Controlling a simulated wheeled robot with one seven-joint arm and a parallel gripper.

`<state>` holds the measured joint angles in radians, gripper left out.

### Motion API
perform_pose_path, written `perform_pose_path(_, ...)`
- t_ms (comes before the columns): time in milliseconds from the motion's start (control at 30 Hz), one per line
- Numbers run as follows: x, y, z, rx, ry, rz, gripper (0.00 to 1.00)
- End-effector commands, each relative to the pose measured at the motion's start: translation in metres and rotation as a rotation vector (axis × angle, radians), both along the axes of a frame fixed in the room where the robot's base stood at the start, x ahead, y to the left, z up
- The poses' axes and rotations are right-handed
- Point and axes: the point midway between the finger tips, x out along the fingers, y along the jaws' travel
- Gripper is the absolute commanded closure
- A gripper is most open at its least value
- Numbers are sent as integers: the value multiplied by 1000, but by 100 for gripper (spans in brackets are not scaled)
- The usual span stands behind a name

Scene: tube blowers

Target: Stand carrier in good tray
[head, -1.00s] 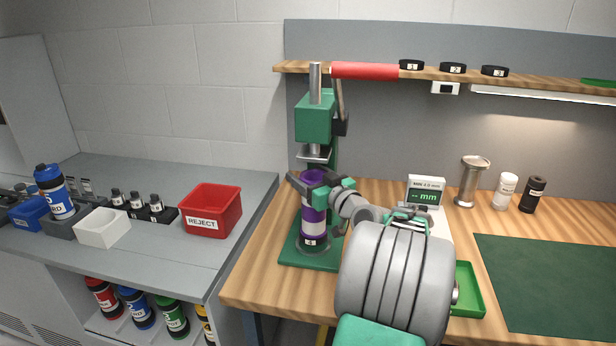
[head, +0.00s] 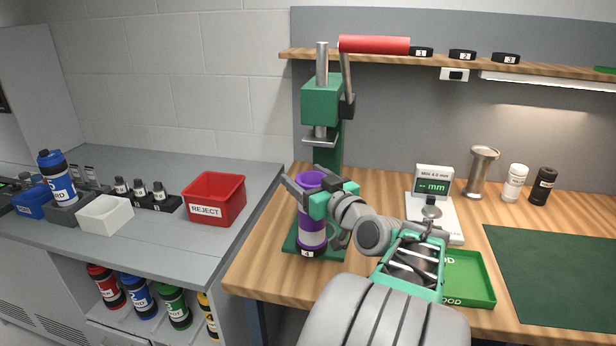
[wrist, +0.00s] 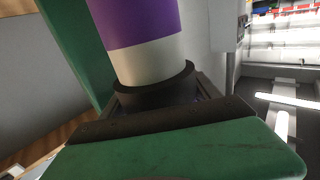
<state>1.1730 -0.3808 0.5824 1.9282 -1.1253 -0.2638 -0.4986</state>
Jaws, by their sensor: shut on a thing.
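The carrier (head: 313,224) is an upright cylinder with purple and whitish bands and a small number label at its foot. In the head view it is in front of the green press, over the front of its base (head: 290,245); I cannot tell whether it touches the base. My gripper (head: 312,193) is shut on the carrier's upper part. In the wrist view the carrier (wrist: 140,25) rises from between the dark jaws of my gripper (wrist: 160,105). The good tray (head: 468,283) is green and empty where visible, at the bench front right; my arm hides its left part.
A scale-like gauge (head: 450,222) stands behind the good tray. A metal cylinder (head: 480,172) and two small bottles stand at the back right. A green mat (head: 560,270) lies right of the tray. A red reject bin (head: 215,195) is on the left grey bench.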

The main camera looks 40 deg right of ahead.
Motion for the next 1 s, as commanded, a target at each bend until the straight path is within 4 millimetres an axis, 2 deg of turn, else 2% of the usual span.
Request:
perform_pose_path(600,-34,45,0,-3,-1,-1,86)
perform_pose_path(1000,-36,47,3,-2,-1,0,86)
